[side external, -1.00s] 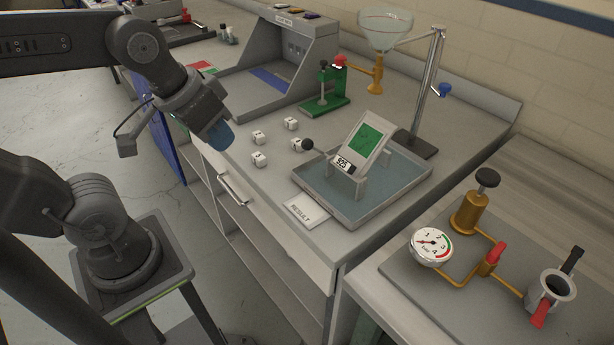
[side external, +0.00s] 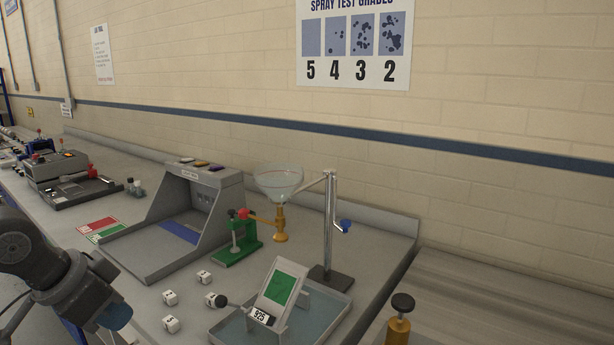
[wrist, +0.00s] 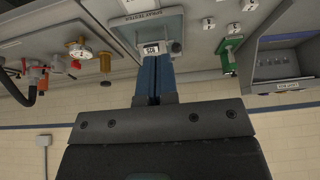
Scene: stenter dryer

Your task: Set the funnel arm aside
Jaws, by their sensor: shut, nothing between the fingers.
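The funnel arm (side external: 313,184) is a thin pale bar. It reaches from the upright metal stand (side external: 331,225) to the clear glass funnel (side external: 279,182), above the tray and sample. A brass nozzle (side external: 280,224) sits under the funnel. My gripper (side external: 115,316) is at the lower left in the side external view, well apart from the funnel arm. In the wrist view, the blue fingers of my gripper (wrist: 154,58) are together and empty. I cannot make out the funnel arm there.
A tilted green sample (side external: 280,288) labelled 925 stands in a shallow tray (side external: 338,312). Several white numbered cubes (side external: 169,297) lie left of it. A green clamp (side external: 238,240) and grey booth (side external: 195,210) stand behind. A brass valve (side external: 399,325) is at front right.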

